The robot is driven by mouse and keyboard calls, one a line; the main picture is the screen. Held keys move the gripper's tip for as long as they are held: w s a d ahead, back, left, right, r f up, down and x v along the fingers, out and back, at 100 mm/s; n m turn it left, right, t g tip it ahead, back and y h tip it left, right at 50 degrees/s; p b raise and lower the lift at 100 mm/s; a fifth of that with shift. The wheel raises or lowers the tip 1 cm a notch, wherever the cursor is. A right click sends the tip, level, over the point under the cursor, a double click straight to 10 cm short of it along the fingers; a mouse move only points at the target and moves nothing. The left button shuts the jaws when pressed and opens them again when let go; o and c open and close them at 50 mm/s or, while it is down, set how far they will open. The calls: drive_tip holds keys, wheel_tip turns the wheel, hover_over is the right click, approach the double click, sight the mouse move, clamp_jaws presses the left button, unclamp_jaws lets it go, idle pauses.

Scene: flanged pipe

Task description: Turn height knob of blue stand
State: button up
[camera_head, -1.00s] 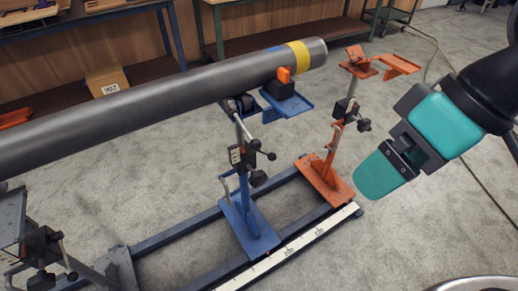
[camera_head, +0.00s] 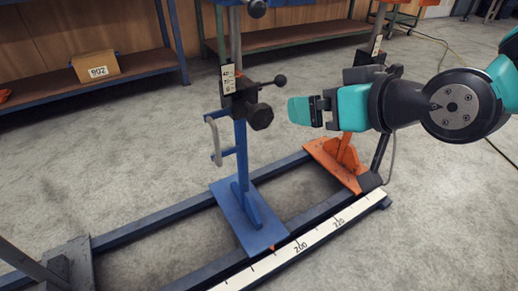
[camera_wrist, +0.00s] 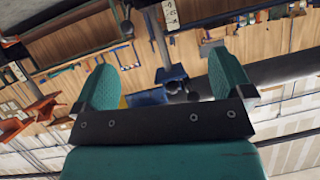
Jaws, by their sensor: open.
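The blue stand (camera_head: 241,160) stands upright at the middle of the head view, its top cut off by the frame. A chunky black knob (camera_head: 260,117) and a thin black lever with a ball end (camera_head: 280,80) stick out to the right of its post, beside a white scale label (camera_head: 228,79). My gripper (camera_head: 300,110) is to the right of the knob at about its height, apart from it in the picture and pointing left. In the wrist view my gripper (camera_wrist: 162,78) is open, with nothing held between its teal fingers. The stand's blue top plate (camera_wrist: 148,97) shows between them.
The orange stand (camera_head: 335,160) is behind my gripper, partly hidden by it. Both stands are on a dark blue floor rail (camera_head: 140,230) with a white ruler (camera_head: 320,235). The grey pipe (camera_wrist: 285,70) shows in the wrist view. Benches (camera_head: 130,60) line the back.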

sight(263, 121)
drive_tip(key=w+a+f+t+y+b, duration=0.1)
drive_tip(key=w+f+t+b, duration=0.15)
drive_tip(key=f+b, duration=0.5)
drive_tip(key=w+f+t+y+b, duration=0.1)
drive_tip(key=f+t+b, duration=0.2)
drive_tip(key=f+b, duration=0.5)
drive_tip(key=p+x, duration=1)
drive_tip(key=x, duration=0.1)
drive_tip(key=p+x, duration=0.5)
drive_tip(key=x, duration=0.1)
drive_tip(key=shift+a+r+p, duration=0.25)
drive_tip(key=shift+a+p, duration=0.05)
drive_tip(key=shift+a, duration=0.05)
drive_tip(key=shift+c, duration=0.2)
drive_tip(key=shift+n, duration=0.3)
drive_tip(key=c, duration=0.9)
